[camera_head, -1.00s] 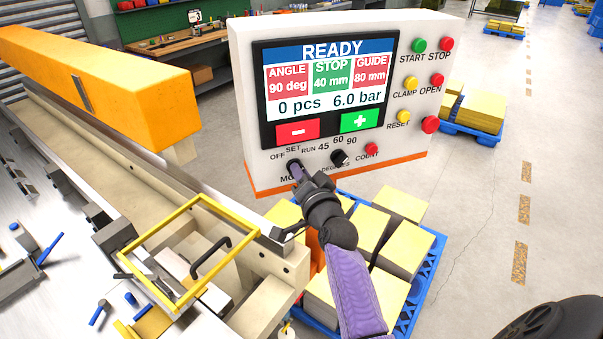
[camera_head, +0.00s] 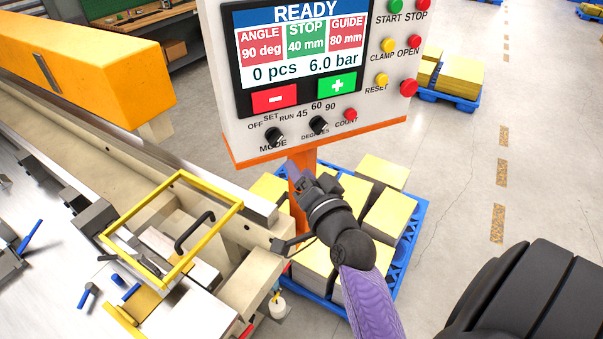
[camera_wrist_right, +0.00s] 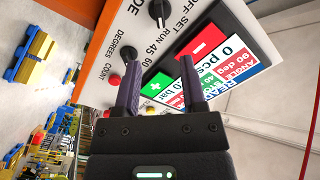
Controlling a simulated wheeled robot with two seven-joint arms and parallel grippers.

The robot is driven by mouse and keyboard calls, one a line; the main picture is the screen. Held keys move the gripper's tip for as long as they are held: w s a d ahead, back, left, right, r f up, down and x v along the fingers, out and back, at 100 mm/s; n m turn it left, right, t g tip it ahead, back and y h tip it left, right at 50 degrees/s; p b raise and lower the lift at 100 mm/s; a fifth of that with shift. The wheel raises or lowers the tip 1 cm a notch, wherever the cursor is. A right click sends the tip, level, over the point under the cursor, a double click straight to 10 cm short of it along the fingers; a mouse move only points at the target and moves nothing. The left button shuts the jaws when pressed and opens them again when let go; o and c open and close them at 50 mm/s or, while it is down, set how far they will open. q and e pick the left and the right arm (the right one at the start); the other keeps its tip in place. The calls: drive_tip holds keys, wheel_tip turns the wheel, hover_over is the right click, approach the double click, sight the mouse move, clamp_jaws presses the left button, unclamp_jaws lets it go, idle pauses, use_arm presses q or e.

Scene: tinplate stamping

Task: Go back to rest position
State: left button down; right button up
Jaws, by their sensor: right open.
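My right gripper (camera_head: 293,168) is just below the lower edge of the control panel (camera_head: 398,128), in front of its orange post (camera_head: 303,160). In the right wrist view my right gripper (camera_wrist_right: 157,92) shows two separated fingers with nothing between them, and the panel behind them. The panel's screen reads READY, ANGLE 90 deg, STOP 40 mm, GUIDE 80 mm, 0 pcs and 6.0 bar. The mode knob (camera_head: 274,137) is above the gripper and apart from it in the head view. My left gripper is not in view.
The machine with its orange beam (camera_head: 85,75) and yellow guard frame (camera_head: 122,219) fills the left side. A blue pallet (camera_head: 421,222) with yellow-topped stacks stands beneath my right arm. Another loaded pallet (camera_head: 455,98) stands at upper right. Open floor (camera_head: 463,190) lies to the right.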

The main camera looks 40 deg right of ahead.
idle(0.3)
drive_tip(key=s+a+f+n+g+y+b, duration=0.1)
drive_tip(key=s+a+f+n+g+b, duration=0.2)
drive_tip(key=f, duration=1)
drive_tip(key=s+a+f+n+g+y+b, duration=0.15)
drive_tip(key=f+b, duration=0.45)
drive_tip(key=f, duration=0.7)
drive_tip(key=s+a+f+n+g+y+b, duration=0.1)
drive_tip(key=a+f+n+g+b, duration=0.2)
drive_tip(key=f, duration=1)
drive_tip(key=s+a+f+n+g+b, duration=0.3)
drive_tip(key=s+f+b, duration=0.55)
drive_tip(key=f, duration=0.65)
drive_tip(key=s+d+f+n+g+b, duration=0.1)
drive_tip(key=s+f+n+g+b, duration=0.1)
drive_tip(key=s+f, duration=0.4)
drive_tip(key=s+d+f+n+g+b, duration=0.1)
drive_tip(key=s+f, duration=0.6)
drive_tip(key=s, duration=0.7)
drive_tip(key=n+g+b, duration=0.1)
drive_tip(key=g+b, duration=0.1)
drive_tip(key=g, duration=0.1)
drive_tip(key=shift+s+f, duration=0.15)
drive_tip(key=shift+f, duration=0.05)
